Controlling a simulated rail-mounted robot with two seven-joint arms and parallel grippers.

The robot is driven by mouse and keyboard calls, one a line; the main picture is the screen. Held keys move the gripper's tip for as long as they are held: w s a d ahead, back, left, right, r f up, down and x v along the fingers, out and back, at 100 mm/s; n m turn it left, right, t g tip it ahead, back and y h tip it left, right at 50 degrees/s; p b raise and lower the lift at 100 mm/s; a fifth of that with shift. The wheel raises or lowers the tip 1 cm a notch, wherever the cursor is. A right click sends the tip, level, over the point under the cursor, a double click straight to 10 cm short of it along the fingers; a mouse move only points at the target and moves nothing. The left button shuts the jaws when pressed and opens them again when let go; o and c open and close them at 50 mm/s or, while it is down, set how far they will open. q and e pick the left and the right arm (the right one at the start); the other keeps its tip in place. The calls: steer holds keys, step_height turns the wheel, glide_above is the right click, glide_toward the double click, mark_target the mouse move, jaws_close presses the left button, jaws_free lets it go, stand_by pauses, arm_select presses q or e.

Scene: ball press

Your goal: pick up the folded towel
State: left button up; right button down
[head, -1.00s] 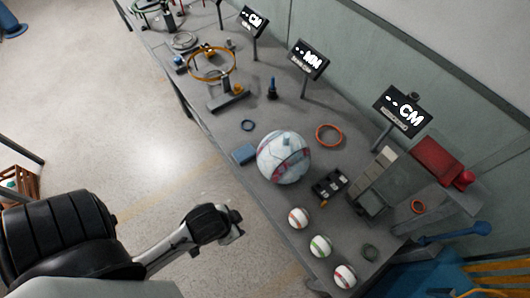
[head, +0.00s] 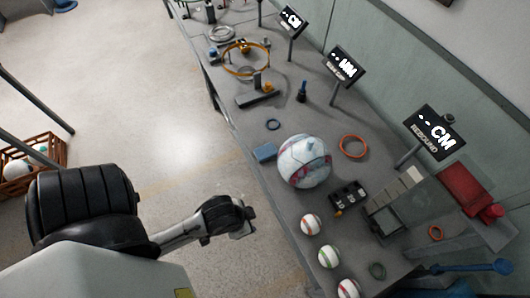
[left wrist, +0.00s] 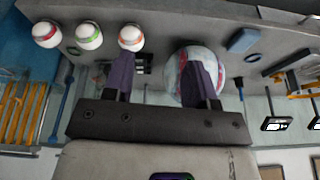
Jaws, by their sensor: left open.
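A small blue folded towel (head: 264,152) lies flat near the bench's left edge, just left of the large white, pink and blue ball (head: 304,161). My left gripper (head: 246,217) is off the bench's left edge, below the towel in the head view and apart from it. In the left wrist view my left gripper (left wrist: 160,75) is open, with nothing seen between its two fingers. That view shows the towel (left wrist: 243,40) up and to the right of the fingers, beyond the large ball. My right gripper is in neither view.
Several small striped balls (head: 329,256) sit along the bench's near edge. Display signs (head: 435,132) line the back.

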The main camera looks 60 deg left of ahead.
arm_select(q)
steer(key=o, duration=0.9)
